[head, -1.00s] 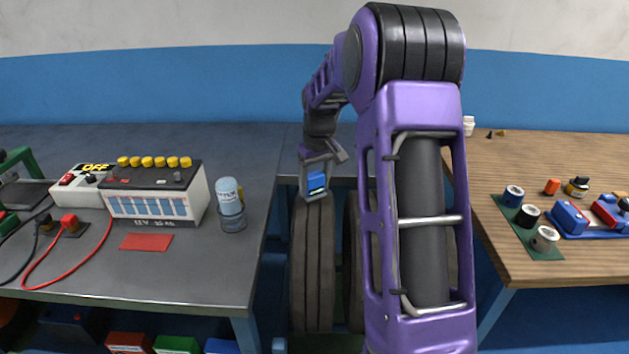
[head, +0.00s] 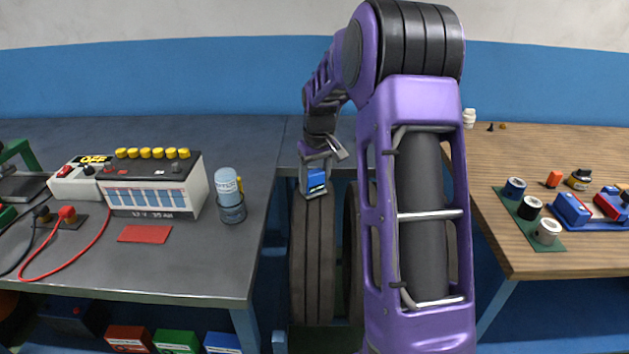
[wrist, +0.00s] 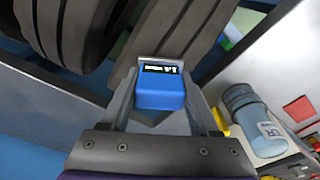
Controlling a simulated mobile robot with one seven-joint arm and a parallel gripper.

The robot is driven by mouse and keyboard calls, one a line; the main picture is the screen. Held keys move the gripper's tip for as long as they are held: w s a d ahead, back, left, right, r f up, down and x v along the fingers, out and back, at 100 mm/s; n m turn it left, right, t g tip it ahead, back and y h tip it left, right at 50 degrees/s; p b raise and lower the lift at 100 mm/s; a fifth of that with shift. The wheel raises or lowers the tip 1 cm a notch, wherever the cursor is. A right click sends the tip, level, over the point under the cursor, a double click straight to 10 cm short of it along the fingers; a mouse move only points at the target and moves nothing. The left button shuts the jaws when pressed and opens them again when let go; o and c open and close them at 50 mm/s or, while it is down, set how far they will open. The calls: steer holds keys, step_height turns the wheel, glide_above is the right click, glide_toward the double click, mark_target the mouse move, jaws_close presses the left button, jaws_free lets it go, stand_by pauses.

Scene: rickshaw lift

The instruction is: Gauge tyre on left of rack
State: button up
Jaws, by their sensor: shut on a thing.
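My gripper (head: 315,180) is shut on a blue tyre gauge (head: 316,181) with a small dark display. The gauge also shows in the wrist view (wrist: 160,88) between the fingers. It is at the top of the left tyre (head: 313,260), which stands upright in the gap between the two benches. In the wrist view the gauge's far end lies close to the tread of that tyre (wrist: 180,35); whether they touch, I cannot tell. A second tyre (head: 352,250) stands to its right, partly hidden by my arm. The rack under them is mostly hidden.
The wooden bench (head: 540,255) on the right carries spools (head: 529,207) and small tools. Bins sit below the grey bench.

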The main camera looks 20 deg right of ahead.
steer(key=shift+f, duration=0.65)
stand_by(1.3)
steer(key=shift+r+p, duration=2.35)
steer(key=shift+r, duration=1.25)
steer(key=shift+f, duration=0.15)
